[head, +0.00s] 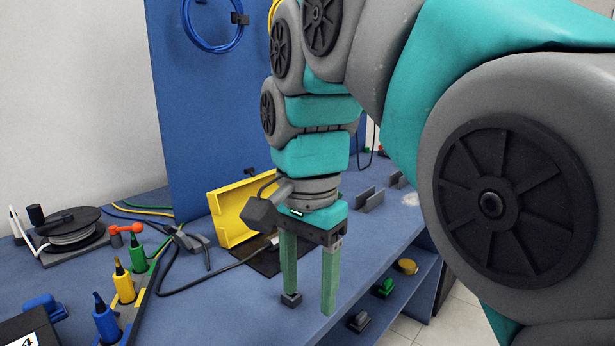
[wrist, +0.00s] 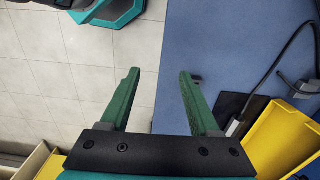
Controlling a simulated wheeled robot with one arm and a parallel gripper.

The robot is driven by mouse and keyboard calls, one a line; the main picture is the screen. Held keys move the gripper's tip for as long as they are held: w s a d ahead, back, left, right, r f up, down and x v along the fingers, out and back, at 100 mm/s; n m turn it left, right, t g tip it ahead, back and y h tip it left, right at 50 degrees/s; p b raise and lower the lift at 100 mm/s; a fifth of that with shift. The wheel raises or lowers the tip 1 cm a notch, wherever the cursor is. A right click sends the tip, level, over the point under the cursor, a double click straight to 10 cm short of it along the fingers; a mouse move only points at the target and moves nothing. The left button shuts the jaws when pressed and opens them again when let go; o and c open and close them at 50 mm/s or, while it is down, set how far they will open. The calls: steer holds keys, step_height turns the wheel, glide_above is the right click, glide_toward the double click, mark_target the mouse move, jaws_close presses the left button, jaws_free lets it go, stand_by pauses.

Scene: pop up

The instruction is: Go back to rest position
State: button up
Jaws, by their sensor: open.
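My gripper (head: 310,300) hangs fingers down at the front edge of the blue workbench (head: 215,290) in the head view. Its two green fingers are apart with nothing between them. In the wrist view my gripper (wrist: 160,80) is open, with the bench edge running between the fingers, tiled floor on the left and blue bench top on the right. My arm is bent and fills the right half of the head view.
A yellow open box (head: 232,215) stands behind the gripper by a black plate (head: 268,262). Cable reel (head: 72,228) and coloured bottles (head: 123,283) are at left. A blue panel (head: 205,110) rises behind. A lower shelf holds small items (head: 384,287). Tiled floor (wrist: 60,70) lies beside the bench.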

steer(key=s+d+f+n, duration=0.2)
steer(key=s+d+f, duration=0.3)
steer(key=f, duration=0.3)
steer(key=s+d+f+n+g, duration=0.1)
steer(key=s+d+f+n, duration=0.2)
steer(key=s+d+f, duration=0.2)
steer(key=s+d+f+n, duration=0.2)
steer(key=s+d+f, duration=0.3)
steer(key=f, duration=0.5)
steer(key=shift+s+f+n+g, duration=0.15)
steer(key=shift+f+n+g, duration=0.15)
steer(key=shift+f+g, duration=0.1)
